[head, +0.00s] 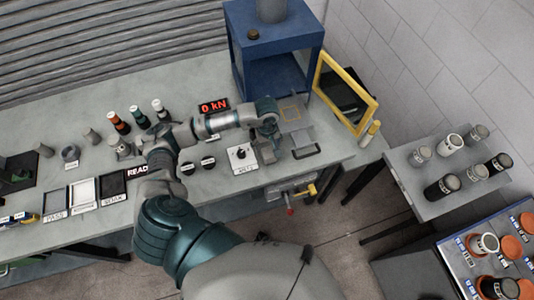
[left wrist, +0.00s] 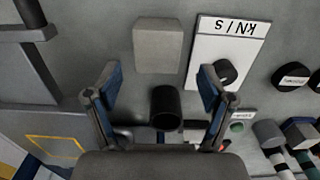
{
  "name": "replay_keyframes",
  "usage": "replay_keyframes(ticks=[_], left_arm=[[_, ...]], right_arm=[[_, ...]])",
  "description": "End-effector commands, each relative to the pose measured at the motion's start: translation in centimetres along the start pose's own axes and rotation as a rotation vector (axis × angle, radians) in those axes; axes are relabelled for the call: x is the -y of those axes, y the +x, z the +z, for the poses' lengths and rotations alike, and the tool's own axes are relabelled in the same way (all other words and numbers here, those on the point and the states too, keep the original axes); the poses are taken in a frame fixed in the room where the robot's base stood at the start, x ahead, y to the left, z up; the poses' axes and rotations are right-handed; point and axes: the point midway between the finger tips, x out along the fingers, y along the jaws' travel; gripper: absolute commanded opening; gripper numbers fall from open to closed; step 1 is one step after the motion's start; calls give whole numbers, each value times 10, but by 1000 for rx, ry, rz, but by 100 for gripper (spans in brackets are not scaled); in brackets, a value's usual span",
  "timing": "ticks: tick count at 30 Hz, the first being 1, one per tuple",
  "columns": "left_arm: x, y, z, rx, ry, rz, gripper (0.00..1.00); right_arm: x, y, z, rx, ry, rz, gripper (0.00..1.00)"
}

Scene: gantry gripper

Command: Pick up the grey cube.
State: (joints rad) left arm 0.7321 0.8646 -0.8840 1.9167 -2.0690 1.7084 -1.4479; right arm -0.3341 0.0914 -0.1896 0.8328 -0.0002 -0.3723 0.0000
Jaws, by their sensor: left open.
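The grey cube (left wrist: 158,45) shows in the left wrist view as a plain light grey block on the grey bench top, just beyond the fingertips and roughly centred between them. My left gripper (left wrist: 157,78) is open, with one blue-padded finger on each side of the picture and nothing gripped. A dark cylinder (left wrist: 165,107) appears between the fingers, lower in that view. In the head view my left gripper (head: 268,148) hangs over the bench, right of the knob panel, and I cannot clearly make out the cube there. My right gripper is not in view.
A white kN/s knob panel (left wrist: 226,52) stands close beside the cube, with black knobs (left wrist: 291,76) farther right. A side table (head: 430,205) holds several cylinders.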

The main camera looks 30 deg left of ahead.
Motion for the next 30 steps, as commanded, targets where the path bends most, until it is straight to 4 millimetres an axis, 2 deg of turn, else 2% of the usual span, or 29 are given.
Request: replay_keyframes(ticks=[2, 3, 5, 9, 17, 20, 24, 27, 30], left_arm=[[0, 10, 4, 4, 1, -4, 81], [1, 16, 5, 2, 1, -5, 81], [1, 26, 8, 1, 0, -6, 81], [-2, 42, 9, -3, 0, -6, 81], [2, 48, 4, 0, 1, 0, 81], [4, 49, 3, 2, 0, 1, 61], [4, 49, 2, 3, 0, 1, 26], [2, 48, 4, 1, 0, -1, 4], [2, 48, 4, 0, 0, -3, 4]], right_arm=[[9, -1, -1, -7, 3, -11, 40], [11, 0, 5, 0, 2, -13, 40], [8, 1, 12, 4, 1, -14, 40], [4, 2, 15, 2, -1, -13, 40], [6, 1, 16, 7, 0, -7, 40], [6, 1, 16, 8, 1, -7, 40], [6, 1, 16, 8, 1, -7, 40], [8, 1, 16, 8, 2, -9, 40], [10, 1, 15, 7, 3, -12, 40]])
